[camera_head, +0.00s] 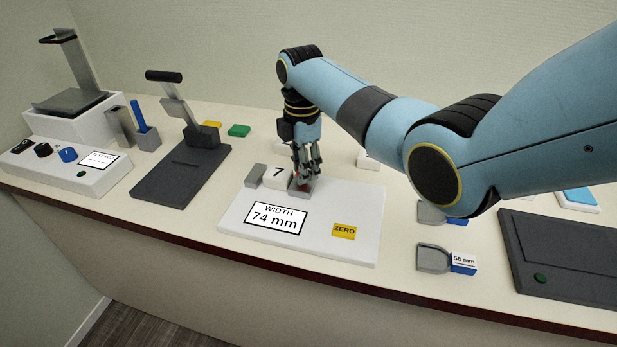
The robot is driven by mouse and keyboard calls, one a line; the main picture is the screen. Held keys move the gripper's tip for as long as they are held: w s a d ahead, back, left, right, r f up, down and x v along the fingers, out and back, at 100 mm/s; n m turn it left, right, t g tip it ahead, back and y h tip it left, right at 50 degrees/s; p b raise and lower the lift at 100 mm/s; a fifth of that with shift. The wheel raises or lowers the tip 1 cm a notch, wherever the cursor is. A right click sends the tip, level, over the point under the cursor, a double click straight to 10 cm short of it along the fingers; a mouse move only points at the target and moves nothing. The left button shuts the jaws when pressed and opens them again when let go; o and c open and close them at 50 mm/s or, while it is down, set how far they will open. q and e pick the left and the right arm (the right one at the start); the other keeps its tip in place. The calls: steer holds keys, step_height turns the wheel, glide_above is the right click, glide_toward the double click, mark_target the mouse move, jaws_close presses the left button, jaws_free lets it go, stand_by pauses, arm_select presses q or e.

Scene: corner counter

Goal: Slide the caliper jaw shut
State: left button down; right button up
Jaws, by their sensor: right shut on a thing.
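The caliper is a white base plate (350,205) on the counter, with a label reading "WIDTH 74 mm" (263,217) and a yellow ZERO button (344,231). A grey fixed jaw (256,174) stands at its left back. A white block marked 7 (277,175) stands just right of that jaw. My right gripper (304,183) points down and is shut on the grey sliding jaw (299,187), right of the block. The fingers partly hide this jaw, and I cannot tell whether it touches the block. My left gripper is not in view.
A dark lever press (170,183) stands to the left, with a control box (60,165) beyond it. Yellow and green blocks (239,130) lie behind. A grey gauge marked 58 mm (433,258) and a dark panel (560,255) are to the right.

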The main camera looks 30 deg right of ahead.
steer(key=shift+w+a+r, duration=0.1)
steer(key=shift+w, duration=0.05)
steer(key=shift+w+a, duration=0.1)
steer(key=o, duration=0.9)
steer(key=shift+c, duration=0.2)
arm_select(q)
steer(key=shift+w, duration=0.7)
arm_select(e)
step_height(320, 180, up, 12)
